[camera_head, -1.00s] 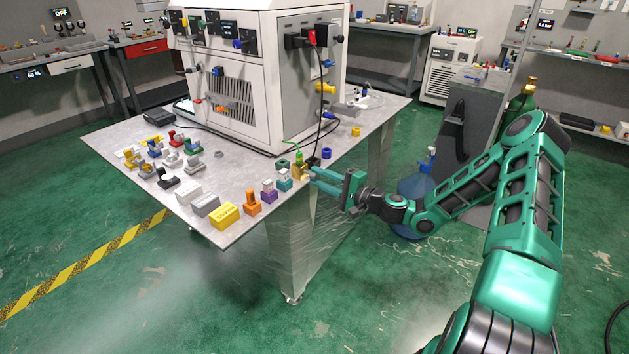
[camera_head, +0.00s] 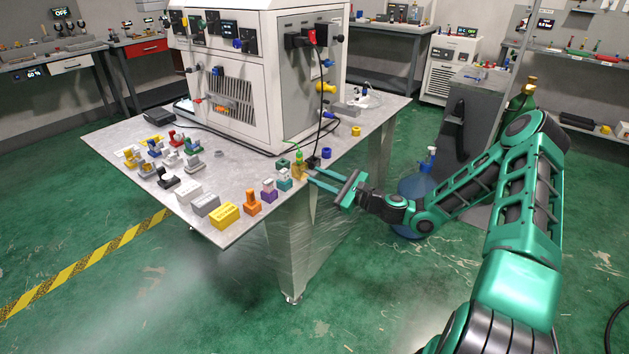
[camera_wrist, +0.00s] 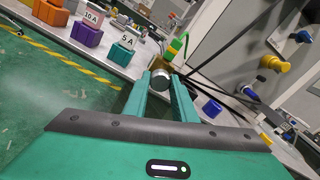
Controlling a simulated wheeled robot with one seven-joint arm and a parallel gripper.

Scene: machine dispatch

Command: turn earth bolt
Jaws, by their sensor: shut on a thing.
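The earth bolt shows in the wrist view as a short silver cylinder (camera_wrist: 160,78) between my fingertips. Behind it is a yellow-brass block (camera_wrist: 160,58) with a green plug (camera_wrist: 174,46) on top. In the head view the brass block (camera_head: 299,172) stands at the table's right edge, with a green wire rising from it; the bolt itself is too small to make out there. My gripper (camera_head: 309,175) reaches it from the right, over the table edge. In the wrist view my gripper (camera_wrist: 160,84) is shut on the bolt, one finger on each side.
Teal (camera_head: 285,182), purple (camera_head: 268,194), orange (camera_head: 252,203) and yellow (camera_head: 225,215) blocks line the table's front right edge.

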